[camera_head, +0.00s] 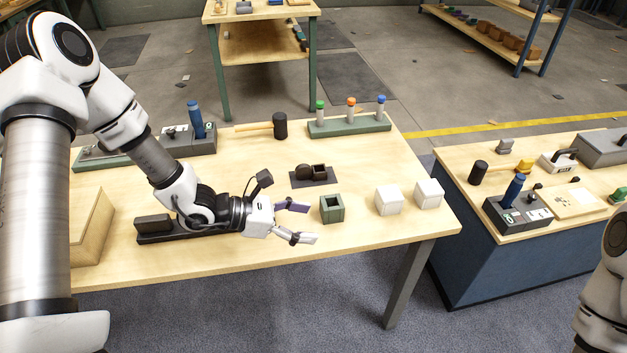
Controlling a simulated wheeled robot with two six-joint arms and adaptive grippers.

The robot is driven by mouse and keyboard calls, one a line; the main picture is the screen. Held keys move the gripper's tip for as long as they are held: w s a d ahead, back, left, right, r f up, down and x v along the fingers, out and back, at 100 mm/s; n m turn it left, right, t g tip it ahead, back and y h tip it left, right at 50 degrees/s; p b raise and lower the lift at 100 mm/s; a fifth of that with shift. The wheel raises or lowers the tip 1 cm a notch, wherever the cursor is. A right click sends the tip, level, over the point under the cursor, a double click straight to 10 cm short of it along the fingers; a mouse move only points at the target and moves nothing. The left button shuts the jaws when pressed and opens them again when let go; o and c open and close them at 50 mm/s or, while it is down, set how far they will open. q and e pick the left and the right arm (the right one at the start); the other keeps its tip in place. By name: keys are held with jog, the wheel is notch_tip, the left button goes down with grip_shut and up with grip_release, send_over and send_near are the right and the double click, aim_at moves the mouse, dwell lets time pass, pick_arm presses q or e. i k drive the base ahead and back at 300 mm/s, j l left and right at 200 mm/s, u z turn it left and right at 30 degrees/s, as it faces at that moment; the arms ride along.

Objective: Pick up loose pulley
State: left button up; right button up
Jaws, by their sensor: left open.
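A small dark round piece (303,171), which may be the loose pulley, is on a dark base plate (326,181) in the middle of the wooden table. A dark square block stands beside it on the same plate. I cannot tell whether the round piece is loose. My left gripper (303,222) is open and empty, its fingers pointing right, nearer the front edge than the plate. A green open-topped box (332,208) is just right of its fingers, seemingly apart from them. My right gripper is out of view.
Two white cubes (389,200) stand right of the green box. A mallet (279,126) and a green rack with coloured knobs (349,124) are at the back. A dark long fixture (153,227) lies under my left wrist. Another bench (468,157) stands right, across a gap.

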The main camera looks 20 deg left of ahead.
aim_at(303, 171)
jog(key=i+j, duration=0.85)
